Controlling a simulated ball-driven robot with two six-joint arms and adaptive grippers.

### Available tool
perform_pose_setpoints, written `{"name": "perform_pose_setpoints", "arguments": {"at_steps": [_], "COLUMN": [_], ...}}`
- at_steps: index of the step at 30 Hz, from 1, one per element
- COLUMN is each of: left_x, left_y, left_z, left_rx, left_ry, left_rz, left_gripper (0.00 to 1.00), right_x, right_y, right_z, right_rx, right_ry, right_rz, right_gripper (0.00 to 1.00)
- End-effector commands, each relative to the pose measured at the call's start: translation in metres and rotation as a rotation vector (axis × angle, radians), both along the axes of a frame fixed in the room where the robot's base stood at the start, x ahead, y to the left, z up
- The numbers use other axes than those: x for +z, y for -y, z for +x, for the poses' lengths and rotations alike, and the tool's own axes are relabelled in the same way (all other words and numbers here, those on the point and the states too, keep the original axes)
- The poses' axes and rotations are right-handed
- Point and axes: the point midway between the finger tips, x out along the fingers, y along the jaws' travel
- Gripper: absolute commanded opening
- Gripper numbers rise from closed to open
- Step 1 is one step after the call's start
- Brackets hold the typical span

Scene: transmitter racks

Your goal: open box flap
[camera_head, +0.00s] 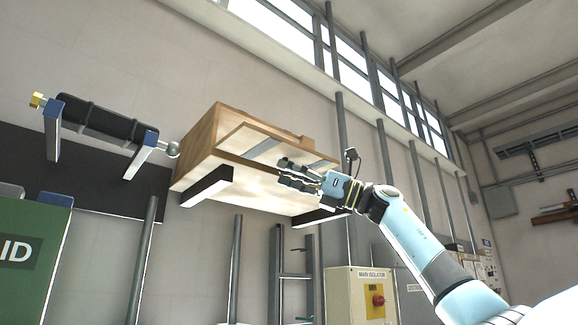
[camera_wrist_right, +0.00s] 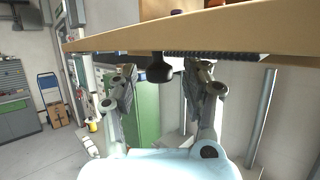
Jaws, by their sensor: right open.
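My left gripper is not in view.
A dark bracket (camera_head: 207,186) supports the box from below. A black cylinder (camera_head: 97,122) on blue holders is at the left. A green cabinet (camera_head: 30,250) stands lower left. A yellow isolator switch box (camera_head: 355,295) and upright poles are below and right.

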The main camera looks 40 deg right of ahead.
Motion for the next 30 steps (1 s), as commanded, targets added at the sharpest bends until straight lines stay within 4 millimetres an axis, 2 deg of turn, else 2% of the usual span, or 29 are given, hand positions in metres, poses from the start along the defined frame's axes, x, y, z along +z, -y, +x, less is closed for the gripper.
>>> {"name": "perform_pose_setpoints", "arguments": {"at_steps": [8,19,30], "left_x": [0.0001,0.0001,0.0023], "left_y": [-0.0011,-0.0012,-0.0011], "left_z": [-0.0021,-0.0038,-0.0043], "left_rx": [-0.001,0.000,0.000], "left_ry": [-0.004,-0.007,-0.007], "left_rz": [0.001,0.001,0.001], "left_gripper": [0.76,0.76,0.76], "right_x": [-0.0003,-0.0003,0.0027], "right_y": [-0.0014,-0.0011,-0.0008], "right_z": [0.0014,0.0014,0.0005], "right_rx": [0.000,-0.001,-0.001], "right_ry": [-0.001,-0.001,0.000], "right_rz": [0.000,0.001,0.000], "right_gripper": [0.48,0.01,0.00]}}
